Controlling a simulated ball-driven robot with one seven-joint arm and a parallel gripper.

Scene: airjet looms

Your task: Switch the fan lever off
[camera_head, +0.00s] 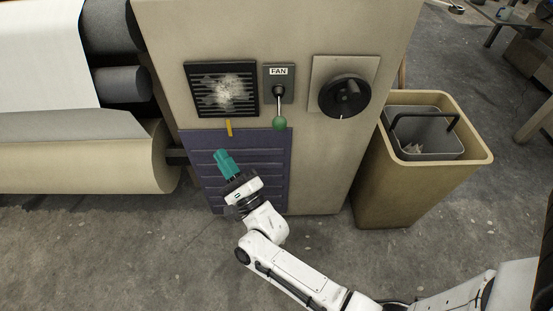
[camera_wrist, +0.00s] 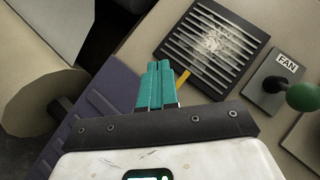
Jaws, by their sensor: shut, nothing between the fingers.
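The fan lever (camera_head: 279,110) is a short metal rod with a green ball on its end, under a FAN label on a grey plate (camera_head: 268,86). In the head view it hangs down, the ball at the bottom. In the wrist view the green ball (camera_wrist: 301,97) is at the right edge. My gripper (camera_head: 221,156) has teal fingers, shut and empty. It is in front of the blue ribbed panel, below and left of the lever, apart from it. In the wrist view the fingertips (camera_wrist: 159,66) point toward the vent.
A dusty black vent (camera_head: 222,89) with a yellow strip (camera_head: 229,127) below it is left of the lever. A black rotary knob (camera_head: 345,95) is to its right. A tan bin (camera_head: 433,175) stands right of the cabinet. Loom rollers (camera_head: 123,83) are at the left.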

